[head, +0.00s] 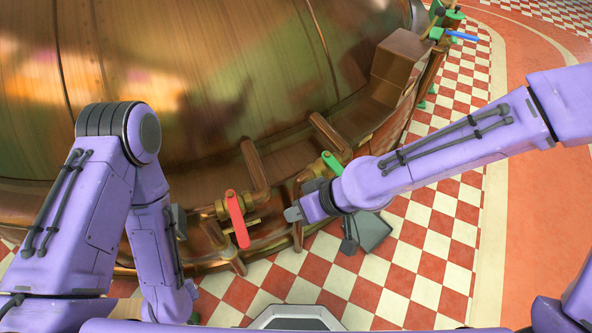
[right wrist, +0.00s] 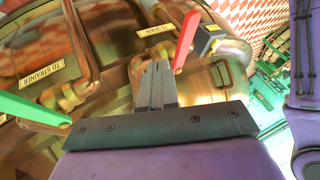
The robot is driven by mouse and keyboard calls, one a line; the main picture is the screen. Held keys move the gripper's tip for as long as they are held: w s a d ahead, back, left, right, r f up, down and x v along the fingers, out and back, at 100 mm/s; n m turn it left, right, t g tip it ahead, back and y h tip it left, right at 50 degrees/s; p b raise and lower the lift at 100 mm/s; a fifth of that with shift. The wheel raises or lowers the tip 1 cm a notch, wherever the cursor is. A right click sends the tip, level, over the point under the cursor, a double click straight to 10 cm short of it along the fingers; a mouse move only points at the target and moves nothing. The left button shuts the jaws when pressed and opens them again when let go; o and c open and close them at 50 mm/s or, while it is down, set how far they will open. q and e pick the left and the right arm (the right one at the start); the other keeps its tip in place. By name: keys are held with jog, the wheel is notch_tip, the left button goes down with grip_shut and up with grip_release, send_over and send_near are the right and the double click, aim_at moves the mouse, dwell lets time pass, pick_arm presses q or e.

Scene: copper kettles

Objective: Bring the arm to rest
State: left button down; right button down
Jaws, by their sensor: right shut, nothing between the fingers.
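My right arm (head: 440,160) reaches in from the right across the head view. Its gripper (head: 291,213) points left, in front of the kettle's lower pipework. In the right wrist view the fingers (right wrist: 157,82) are together with nothing between them. The red valve handle (head: 237,220) is just left of the fingertips in the head view, with a gap in the picture. It also shows beside the fingers in the right wrist view (right wrist: 186,42). My left arm (head: 85,220) is bent at the left; its gripper does not show.
The large copper kettle (head: 180,80) fills the back. A green valve handle (head: 332,163) is close above my right wrist. Labels "TO STRAINER" (right wrist: 42,73) and "TO DRAIN" (right wrist: 155,30) mark pipes. A blue handle (head: 462,36) is far right.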

jog(key=w+d+f+m+t, duration=0.2)
jog(key=w+d+m+t, duration=0.2)
jog(key=w+m, duration=0.2)
jog(key=s+d+f+m+t+h, duration=0.1)
jog(key=s+d+f+m+h, duration=0.1)
jog(key=d+f+m+h, duration=0.65)
jog(key=s+d+f+g+h, duration=0.1)
jog(key=s+d+f, duration=0.4)
jog(key=s+d, duration=0.3)
jog(key=s+d+f+g+h, duration=0.1)
jog(key=s+d+f+g, duration=0.1)
jog(key=s+d+f, duration=0.4)
jog(key=s+d+n, duration=0.1)
jog(key=s+d, duration=0.2)
jog(key=d, duration=0.1)
jog(key=shift+s+d+f, duration=0.2)
jog(key=shift+s+f, duration=0.05)
